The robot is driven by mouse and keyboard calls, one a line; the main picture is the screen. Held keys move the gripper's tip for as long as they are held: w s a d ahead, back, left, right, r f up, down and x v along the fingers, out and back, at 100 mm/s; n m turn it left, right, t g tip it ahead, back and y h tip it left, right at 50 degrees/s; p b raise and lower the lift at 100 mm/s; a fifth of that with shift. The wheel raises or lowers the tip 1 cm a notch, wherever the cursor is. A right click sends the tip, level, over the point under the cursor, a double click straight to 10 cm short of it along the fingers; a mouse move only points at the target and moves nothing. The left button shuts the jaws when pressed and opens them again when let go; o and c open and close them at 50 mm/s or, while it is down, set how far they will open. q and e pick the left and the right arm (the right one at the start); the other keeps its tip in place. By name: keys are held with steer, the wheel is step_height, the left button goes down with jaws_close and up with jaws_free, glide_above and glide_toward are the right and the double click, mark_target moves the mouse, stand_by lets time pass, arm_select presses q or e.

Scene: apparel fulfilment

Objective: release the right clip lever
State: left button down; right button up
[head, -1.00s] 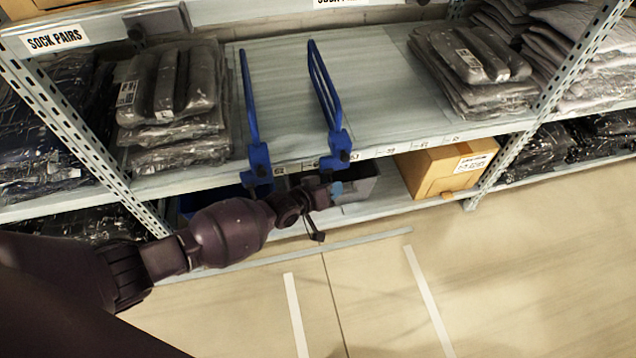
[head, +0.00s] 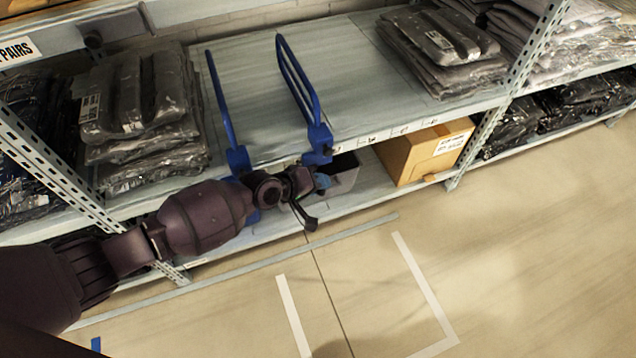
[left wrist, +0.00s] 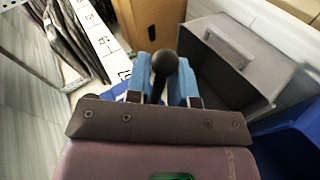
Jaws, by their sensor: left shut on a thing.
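Two blue wire dividers stand on the middle shelf in the head view, a left one (head: 222,105) and a right one (head: 297,85). Each has a blue clip at the shelf's front edge; the right clip (head: 319,142) sits just above my left gripper (head: 322,182). In the left wrist view, the blue fingertips of my left gripper (left wrist: 163,80) are closed around a dark round-ended lever (left wrist: 165,62). Its knob shows between the fingers, and its lower part is hidden. In the head view the gripper hides the lever. My right gripper is not in view.
A grey bin (left wrist: 215,65) and a cardboard box (head: 425,152) stand on the lower shelf near the gripper. Bagged garments (head: 145,110) lie left of the dividers, and more (head: 440,50) lie to the right. The shelf (head: 255,80) between the dividers is bare.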

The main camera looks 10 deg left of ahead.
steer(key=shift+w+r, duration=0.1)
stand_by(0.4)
arm_select(q)
steer(key=c, duration=1)
jaws_free()
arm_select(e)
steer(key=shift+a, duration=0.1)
arm_select(q)
steer(key=shift+r, duration=0.15)
steer(key=p+v, duration=0.3)
steer(key=v, duration=0.7)
steer(key=shift+s+a+r, duration=0.15)
steer(key=shift+s+a, duration=0.1)
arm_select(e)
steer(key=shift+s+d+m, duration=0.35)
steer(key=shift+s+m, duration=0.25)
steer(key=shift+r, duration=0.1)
arm_select(q)
steer(key=shift+s, duration=0.1)
